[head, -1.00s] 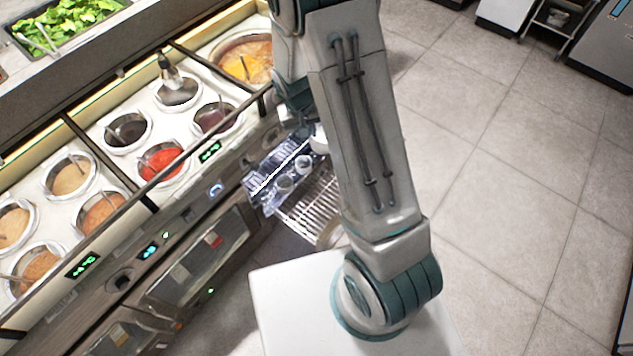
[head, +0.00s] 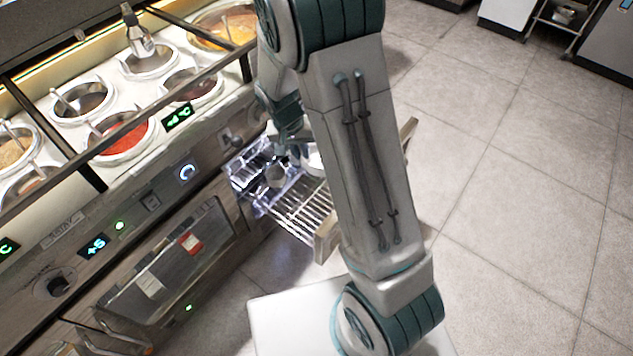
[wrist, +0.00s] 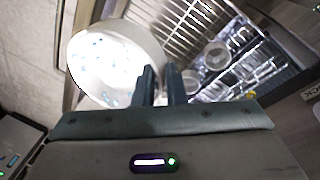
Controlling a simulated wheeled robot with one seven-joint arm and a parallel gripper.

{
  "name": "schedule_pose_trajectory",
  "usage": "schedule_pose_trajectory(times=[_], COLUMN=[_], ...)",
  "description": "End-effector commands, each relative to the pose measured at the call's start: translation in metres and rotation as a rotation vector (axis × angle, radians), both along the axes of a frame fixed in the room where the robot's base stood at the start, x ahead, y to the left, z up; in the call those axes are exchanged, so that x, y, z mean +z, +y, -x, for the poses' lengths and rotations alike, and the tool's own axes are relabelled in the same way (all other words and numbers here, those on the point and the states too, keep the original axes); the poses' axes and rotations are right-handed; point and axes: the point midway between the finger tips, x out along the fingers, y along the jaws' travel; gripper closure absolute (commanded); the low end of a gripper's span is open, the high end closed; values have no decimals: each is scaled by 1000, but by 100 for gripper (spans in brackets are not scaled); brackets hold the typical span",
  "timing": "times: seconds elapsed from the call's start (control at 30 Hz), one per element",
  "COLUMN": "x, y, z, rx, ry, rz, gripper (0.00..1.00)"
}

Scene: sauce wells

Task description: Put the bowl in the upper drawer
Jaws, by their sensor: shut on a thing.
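A white bowl (wrist: 110,62) with blue specks inside shows large in the wrist view. My gripper (wrist: 161,80) is shut on its rim at the bowl's right side. An open drawer with a wire-rack bottom (head: 298,213) juts from the counter in the head view. Its rack (wrist: 190,28) also shows in the wrist view, and the bowl is over or beside its edge; its height above the rack is unclear. In the head view my arm hides most of the gripper, and only a white sliver of the bowl (head: 312,160) shows.
Clear containers (wrist: 215,55) and shiny items stand inside the drawer towards its back, with bare rack nearer the front. The counter above holds sauce wells, one with red sauce (head: 125,142). A closed lower front (head: 170,265) lies to the left.

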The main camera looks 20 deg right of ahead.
Motion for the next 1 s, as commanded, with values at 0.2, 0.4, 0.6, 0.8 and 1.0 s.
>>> schedule_pose_trajectory(times=[0.2,0.4,0.6,0.8,1.0], x=[-56,-95,-128,-145,-156], y=[5,9,12,14,15], z=[1,2,4,5,6], rx=[-48,-95,-138,-166,-173], ry=[-3,-2,-2,-3,-2], rz=[8,19,28,34,37], gripper=[100,100,100,100,100])
